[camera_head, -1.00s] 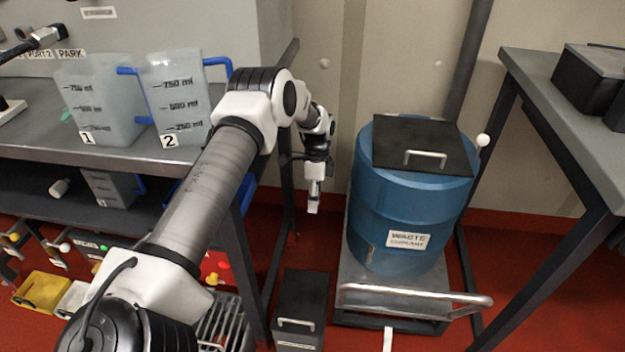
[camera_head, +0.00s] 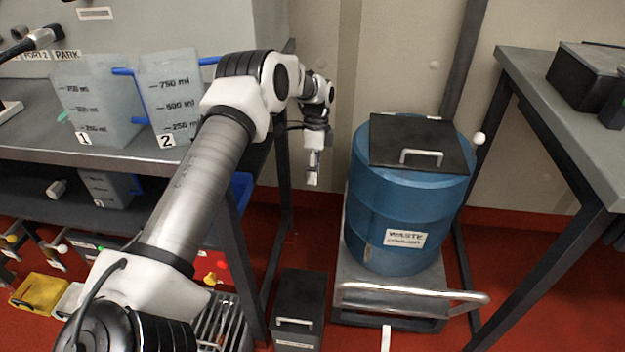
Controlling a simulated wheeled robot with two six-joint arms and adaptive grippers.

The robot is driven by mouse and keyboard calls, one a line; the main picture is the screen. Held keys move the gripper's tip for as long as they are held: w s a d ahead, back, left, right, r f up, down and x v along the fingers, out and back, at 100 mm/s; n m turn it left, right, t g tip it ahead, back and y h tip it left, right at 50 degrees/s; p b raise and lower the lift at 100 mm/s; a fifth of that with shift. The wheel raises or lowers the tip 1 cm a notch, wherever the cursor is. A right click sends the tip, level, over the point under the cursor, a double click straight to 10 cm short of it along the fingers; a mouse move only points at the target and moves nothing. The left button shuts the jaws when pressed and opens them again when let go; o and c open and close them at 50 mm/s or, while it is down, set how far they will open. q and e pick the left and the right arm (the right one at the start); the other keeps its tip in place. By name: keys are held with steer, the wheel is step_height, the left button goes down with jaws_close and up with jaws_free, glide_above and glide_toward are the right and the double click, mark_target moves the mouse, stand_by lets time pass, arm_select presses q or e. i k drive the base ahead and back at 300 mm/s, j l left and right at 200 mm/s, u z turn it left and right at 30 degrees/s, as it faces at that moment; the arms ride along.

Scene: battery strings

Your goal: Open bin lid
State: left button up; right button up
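A blue drum labelled as waste coolant (camera_head: 398,222) stands upright, with a flat black lid (camera_head: 390,155) lying shut over its top. A pale bar handle (camera_head: 421,156) is on the lid. A dark box-shaped bin (camera_head: 303,298) with a closed top and a pale handle (camera_head: 295,322) stands on the floor, left of the drum. My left gripper (camera_head: 313,180) points down in free air left of the drum, touching neither lid. Its fingers are small and seen edge-on, so I cannot tell its opening. My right gripper is not in view.
The drum stands on a grey trolley (camera_head: 350,290) with a curved push bar (camera_head: 415,298). A bench (camera_head: 130,155) with two measuring jugs (camera_head: 172,100) is at left. A grey table (camera_head: 560,125) with a dark case (camera_head: 590,78) is at right.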

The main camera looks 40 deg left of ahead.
mark_target(299, 302)
steer(key=k+l, duration=0.8)
steer(key=l, duration=0.15)
